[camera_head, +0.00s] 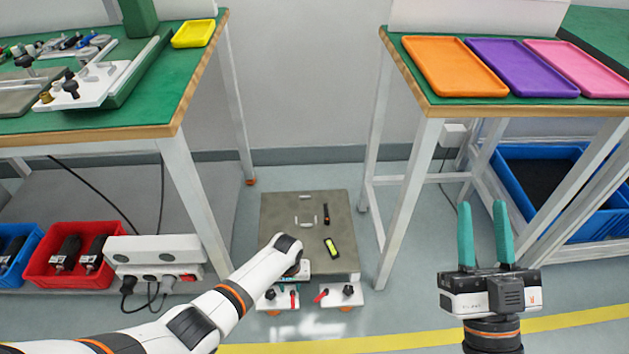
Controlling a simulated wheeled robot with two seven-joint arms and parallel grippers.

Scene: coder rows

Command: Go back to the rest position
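My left arm (225,303) comes in from the lower left and reaches to the middle, over the front edge of a low grey platform. Its gripper fingers are hidden behind the wrist, so I cannot tell how they stand. My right gripper (484,234) is at the lower right, pointing up in the picture, with its two teal fingers apart and nothing between them. It is above open floor, in front of the right table's legs.
A grey platform (275,230) with a yellow-black item (331,247) stands between two green-topped tables. The right table holds orange (455,68), purple (522,68) and pink (580,68) trays. The left table holds a yellow tray (194,33) and fixtures. A red bin (42,270) sits below.

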